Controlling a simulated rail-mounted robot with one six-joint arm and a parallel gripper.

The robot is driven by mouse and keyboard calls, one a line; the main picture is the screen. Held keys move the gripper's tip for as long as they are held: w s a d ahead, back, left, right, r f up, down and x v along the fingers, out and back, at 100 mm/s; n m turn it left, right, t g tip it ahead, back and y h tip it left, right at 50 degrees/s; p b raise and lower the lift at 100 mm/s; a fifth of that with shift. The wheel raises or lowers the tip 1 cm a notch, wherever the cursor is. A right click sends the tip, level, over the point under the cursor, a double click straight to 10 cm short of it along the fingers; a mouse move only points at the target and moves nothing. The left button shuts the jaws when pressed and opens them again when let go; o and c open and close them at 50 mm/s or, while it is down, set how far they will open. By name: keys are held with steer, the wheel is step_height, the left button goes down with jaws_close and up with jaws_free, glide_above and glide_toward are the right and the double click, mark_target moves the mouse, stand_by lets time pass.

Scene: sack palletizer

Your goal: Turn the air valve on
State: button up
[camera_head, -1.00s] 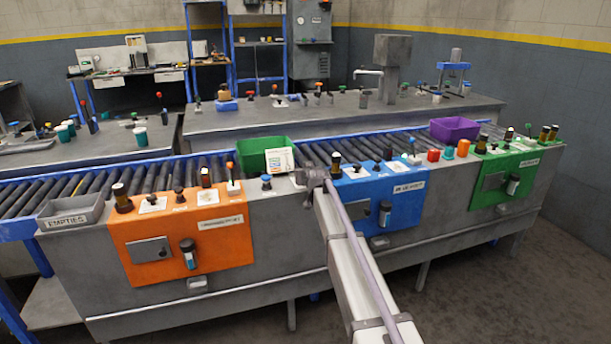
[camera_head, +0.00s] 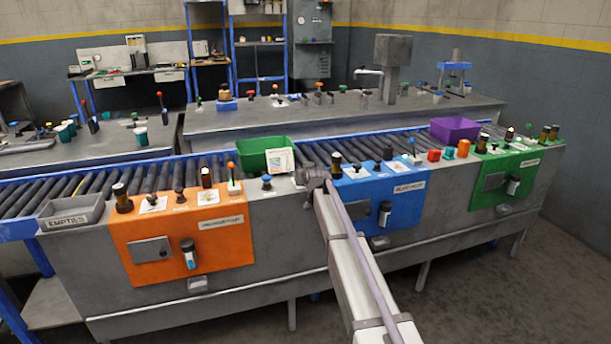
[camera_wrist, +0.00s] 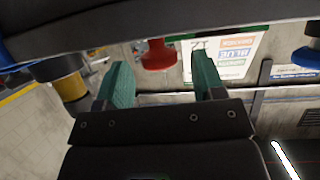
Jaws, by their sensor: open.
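A red knob (camera_wrist: 158,55) on a short stem shows in the wrist view, ahead of my gripper and roughly between its fingers. It seems to be the air valve, but I cannot read a label on it. My gripper (camera_wrist: 165,85) is open, with two teal fingers apart and nothing held between them. The knob looks clear of both fingers. In the head view my arm's end (camera_head: 313,178) is at the console's front edge, between the orange panel (camera_head: 165,265) and the blue panel (camera_head: 385,200). It hides the red knob and the fingers there.
A blue knob (camera_head: 267,182) stands left of my arm's end. A dark lamp with a gold base (camera_head: 336,166) stands to its right; it appears close to one finger in the wrist view (camera_wrist: 68,82). A green bin (camera_head: 262,152) with a printed card (camera_head: 280,160) sits just behind.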

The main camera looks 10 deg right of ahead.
steer(key=p+v, duration=0.3)
steer(key=v, duration=0.7)
steer(key=shift+s+p, duration=0.2)
steer(key=shift+p, duration=0.15)
steer(key=s+f+g, duration=0.3)
steer(key=s+g, duration=0.1)
steer(key=s, duration=1)
steer(key=s+f+g, duration=0.4)
steer(key=s+g, duration=0.1)
steer(key=s, duration=0.8)
steer(key=s+f+g, duration=0.3)
steer(key=s+g, duration=0.1)
steer(key=s, duration=1)
step_height(320, 180, up, 15)
steer(key=s+h+p, duration=0.1)
steer(key=s+p, duration=0.1)
steer(key=p, duration=1.3)
steer(key=shift+a+m, duration=0.35)
steer(key=shift+m, duration=0.05)
